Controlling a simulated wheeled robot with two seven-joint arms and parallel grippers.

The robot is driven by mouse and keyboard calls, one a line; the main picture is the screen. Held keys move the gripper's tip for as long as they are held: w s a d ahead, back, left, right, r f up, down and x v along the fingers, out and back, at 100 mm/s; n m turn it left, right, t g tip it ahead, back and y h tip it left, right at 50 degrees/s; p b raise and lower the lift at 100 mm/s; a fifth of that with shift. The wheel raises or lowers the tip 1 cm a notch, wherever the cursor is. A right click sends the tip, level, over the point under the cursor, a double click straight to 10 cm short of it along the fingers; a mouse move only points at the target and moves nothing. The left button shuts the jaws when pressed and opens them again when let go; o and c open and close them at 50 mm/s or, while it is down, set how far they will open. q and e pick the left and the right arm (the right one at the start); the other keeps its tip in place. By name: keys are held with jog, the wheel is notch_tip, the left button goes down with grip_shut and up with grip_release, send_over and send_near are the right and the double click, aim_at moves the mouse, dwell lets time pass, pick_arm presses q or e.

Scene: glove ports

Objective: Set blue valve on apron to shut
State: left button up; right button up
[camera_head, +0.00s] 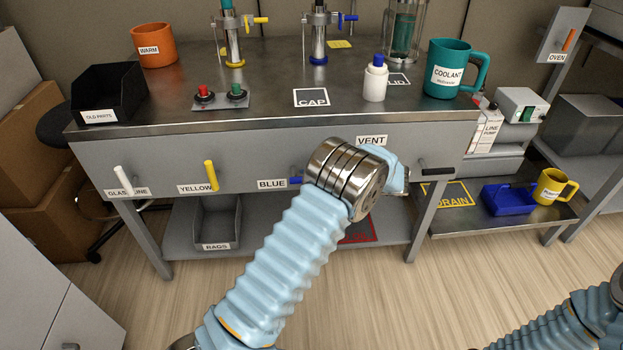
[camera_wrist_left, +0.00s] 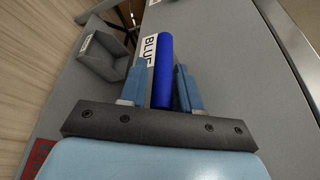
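The blue valve handle (camera_head: 296,181) is on the grey apron (camera_head: 261,160) under the bench top, right of the BLUE label (camera_head: 271,184). My left wrist and sleeve hide most of it in the head view. In the left wrist view the blue handle (camera_wrist_left: 163,75) lies lengthwise beside its label (camera_wrist_left: 150,48). My left gripper (camera_wrist_left: 161,80) has one finger on each side of it, with narrow gaps seeming to show.
A yellow handle (camera_head: 210,175) and a GLASS LINE handle (camera_head: 123,178) stand left on the apron. A black handle (camera_head: 437,171) is at the right, past the VENT label (camera_head: 372,140). A RAGS bin (camera_head: 217,222) sits on the shelf below. Cups and fittings stand on the bench top.

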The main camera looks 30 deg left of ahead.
pick_arm(q)
jog(key=shift+o, duration=0.8)
jog(key=b+v, duration=0.1)
jog(key=v, duration=1.3)
jog(key=shift+w, duration=0.1)
